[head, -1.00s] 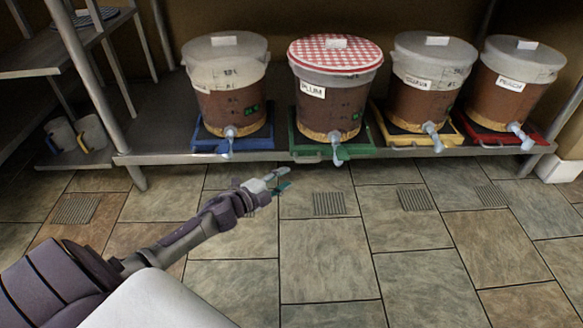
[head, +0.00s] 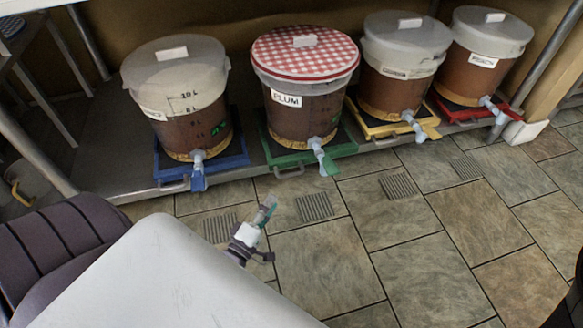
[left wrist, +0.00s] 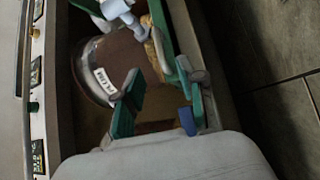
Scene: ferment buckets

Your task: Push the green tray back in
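The green tray (head: 346,147) lies on the low metal shelf under the plum bucket (head: 305,100). Its front, with a grey handle (head: 289,172), reaches about the shelf's front edge. The bucket has a red checked lid, a PLUM label and a tap hanging over the tray front. My left gripper (head: 264,208) is in front of and below the tray, apart from it in the head view. In the left wrist view its two green-padded fingers (left wrist: 163,98) are spread, with the green tray edge (left wrist: 161,28) and plum bucket (left wrist: 122,58) beyond. My right gripper is out of view.
A blue tray (head: 232,160) with a bucket stands left of the green one; a yellow tray (head: 385,130) and a red tray (head: 460,113) stand right, each under a bucket with a tap. The tiled floor (head: 330,255) in front is clear, with flat drain grates.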

